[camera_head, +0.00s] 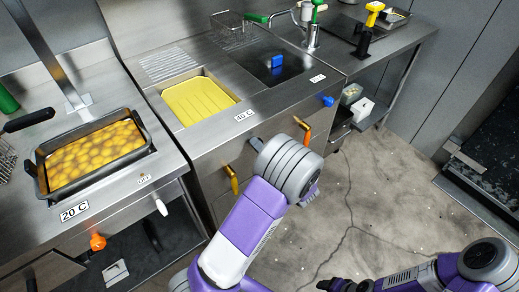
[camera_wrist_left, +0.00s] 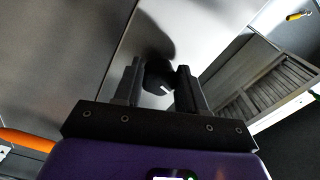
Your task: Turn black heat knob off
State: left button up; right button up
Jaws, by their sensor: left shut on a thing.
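The black heat knob (camera_wrist_left: 158,77) shows in the left wrist view on a grey metal panel, between the two fingers of my left gripper (camera_wrist_left: 158,85). The gripper is shut on it, with a finger on each side. A small white mark shows on the knob.
A blue knob (camera_head: 328,100), a white knob (camera_head: 162,207) and an orange knob (camera_head: 97,241) stick out from the fronts. A yellow basin (camera_head: 200,100) is above. The floor (camera_head: 375,190) is open at right.

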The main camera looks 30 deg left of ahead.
pick_arm(q)
jog(key=shift+a+r+n, duration=0.1)
jog(key=shift+n, duration=1.5)
jog(key=o, duration=1.1)
jog(key=shift+w, duration=0.1)
jog(key=shift+c, duration=0.2)
jog(key=p+v, duration=0.1)
jog(key=v, duration=0.6)
jog(key=shift+d, duration=0.3)
